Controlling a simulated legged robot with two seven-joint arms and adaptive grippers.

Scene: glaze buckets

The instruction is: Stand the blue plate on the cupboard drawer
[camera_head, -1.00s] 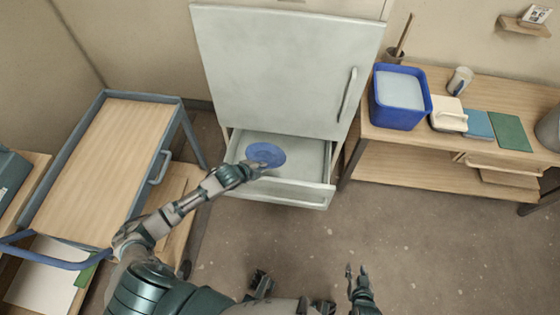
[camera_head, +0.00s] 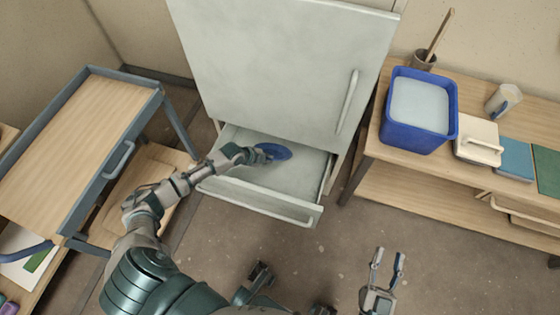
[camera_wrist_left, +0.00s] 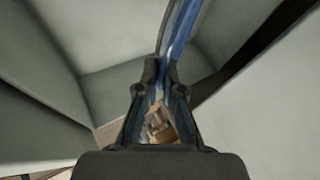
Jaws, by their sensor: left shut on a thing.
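The blue plate (camera_head: 274,152) is over the open cupboard drawer (camera_head: 280,178) in the head view. My left gripper (camera_head: 258,154) is shut on the plate's edge. In the left wrist view the plate (camera_wrist_left: 178,35) shows nearly edge-on, rising from between the fingers of my left gripper (camera_wrist_left: 160,90), with the drawer's pale walls (camera_wrist_left: 45,85) around it. I cannot tell whether the plate touches the drawer floor. My right gripper (camera_head: 387,262) is open and empty over the floor at the lower right.
The cupboard's closed upper door (camera_head: 285,65) stands behind the drawer. A blue trolley (camera_head: 85,150) with a wooden top is at left. A wooden table at right bears a blue bucket (camera_head: 420,135), a white float (camera_head: 478,142) and tiles. The floor in front is clear.

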